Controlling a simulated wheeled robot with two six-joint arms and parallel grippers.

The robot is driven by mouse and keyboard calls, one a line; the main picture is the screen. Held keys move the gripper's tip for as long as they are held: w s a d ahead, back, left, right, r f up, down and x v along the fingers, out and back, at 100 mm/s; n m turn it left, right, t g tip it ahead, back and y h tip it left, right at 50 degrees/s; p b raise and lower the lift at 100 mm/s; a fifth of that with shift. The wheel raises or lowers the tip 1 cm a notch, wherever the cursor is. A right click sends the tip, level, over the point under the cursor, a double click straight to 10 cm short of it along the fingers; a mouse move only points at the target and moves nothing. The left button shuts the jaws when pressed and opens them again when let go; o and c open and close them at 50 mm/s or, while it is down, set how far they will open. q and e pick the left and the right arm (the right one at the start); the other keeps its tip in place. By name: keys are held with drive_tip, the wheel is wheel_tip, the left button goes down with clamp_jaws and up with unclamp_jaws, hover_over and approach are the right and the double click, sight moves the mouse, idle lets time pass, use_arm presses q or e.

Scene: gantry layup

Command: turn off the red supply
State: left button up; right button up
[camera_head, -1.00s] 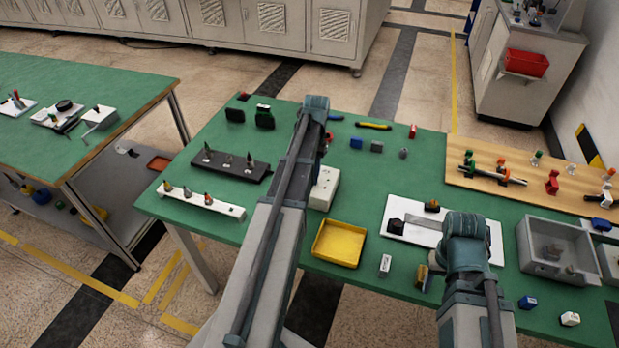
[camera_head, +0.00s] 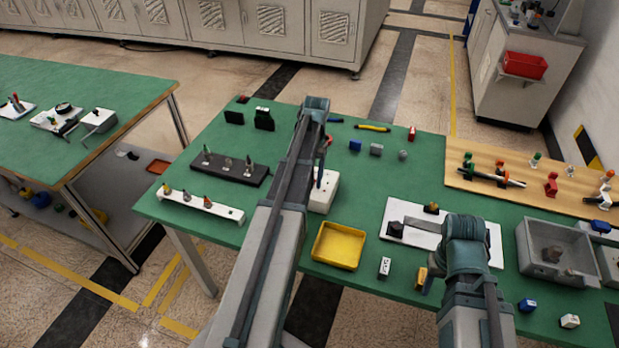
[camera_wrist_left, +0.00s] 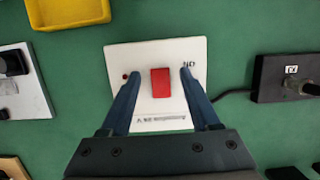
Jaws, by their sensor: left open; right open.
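The red rocker switch (camera_wrist_left: 161,82) sits in the middle of a white supply box (camera_wrist_left: 190,55) with a red dot at its left, "ON" lettering at its right and a voltage label on its near edge. In the head view the white box (camera_head: 322,199) is partly hidden by my left arm. My left gripper (camera_wrist_left: 158,82) is open, with one blue finger on each side of the switch and gaps between fingers and switch. Contact with the box cannot be told. My right gripper (camera_head: 465,240) is at the white board (camera_head: 488,250); its own arm hides most of it.
A yellow tray (camera_head: 340,245) stands close to the supply box. A dark block with studs (camera_head: 230,167) and a white strip with bulbs (camera_head: 200,203) lie left. A grey bin (camera_head: 558,250) stands right. A black cable leaves the box in the wrist view.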

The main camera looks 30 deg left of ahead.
use_arm(q)
drive_tip(key=p+v, duration=1.2)
drive_tip(key=v, duration=0.1)
drive_tip(key=shift+r+p, duration=0.25)
drive_tip(key=shift+p, duration=0.1)
drive_tip(key=s+d+f+m+t, duration=0.1)
drive_tip(key=s+d+m, duration=0.1)
drive_tip(key=s+d, duration=0.4)
drive_tip(key=s+d+f+m+t+y+b, duration=0.1)
drive_tip(key=s+d, duration=0.4)
drive_tip(key=d, duration=1.1)
drive_tip(key=s+d+m+b, duration=0.1)
drive_tip(key=s+d+m, duration=0.2)
drive_tip(key=s+d, duration=0.3)
drive_tip(key=d, duration=0.5)
drive_tip(key=shift+s+f+t+y, duration=0.4)
drive_tip(key=shift+d, duration=0.1)
